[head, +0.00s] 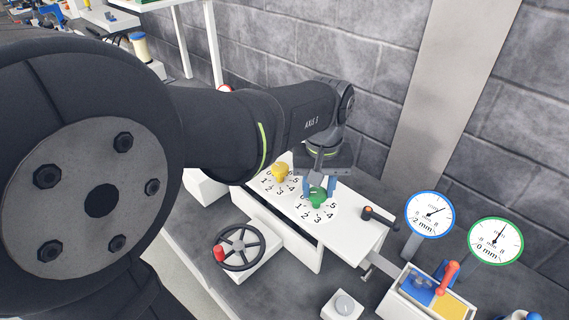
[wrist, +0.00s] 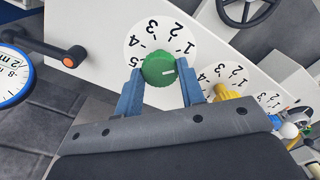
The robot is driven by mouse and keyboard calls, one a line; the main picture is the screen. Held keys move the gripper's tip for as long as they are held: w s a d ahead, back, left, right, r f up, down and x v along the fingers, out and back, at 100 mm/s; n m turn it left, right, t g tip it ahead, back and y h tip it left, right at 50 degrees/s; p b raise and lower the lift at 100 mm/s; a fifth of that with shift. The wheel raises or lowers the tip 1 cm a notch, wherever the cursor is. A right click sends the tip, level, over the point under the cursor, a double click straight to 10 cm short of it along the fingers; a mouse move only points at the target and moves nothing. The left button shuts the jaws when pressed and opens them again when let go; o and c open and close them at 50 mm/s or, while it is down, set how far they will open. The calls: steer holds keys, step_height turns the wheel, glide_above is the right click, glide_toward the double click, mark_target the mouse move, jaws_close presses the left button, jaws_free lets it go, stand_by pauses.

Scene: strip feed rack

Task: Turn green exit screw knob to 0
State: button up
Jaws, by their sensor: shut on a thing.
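The green knob (head: 318,198) sits on a white dial numbered from 1 to 5 on the top of the white rack. In the wrist view the green knob (wrist: 158,71) lies between the two blue fingers of my gripper (wrist: 160,78). My gripper (head: 319,186) points down and is shut on the knob from both sides. The knob's white mark points right in the wrist view, toward the right finger, just below the dial's 1. The number at that spot is hidden. The green-rimmed gauge (head: 495,242) shows "0 mm" lettering.
A yellow knob (head: 280,172) on its own dial stands close beside the green one. A handwheel with red grip (head: 239,248), an orange-tipped crank (head: 369,211), a blue-rimmed gauge (head: 430,214) and a box with a red lever (head: 447,276) surround the rack. A brick wall stands behind.

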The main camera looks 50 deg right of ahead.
mark_target(318, 192)
steer(key=m, duration=0.4)
steer(key=shift+m, duration=2.5)
steer(key=o, duration=1)
step_height(318, 192, up, 18)
steer(key=shift+f, duration=0.25)
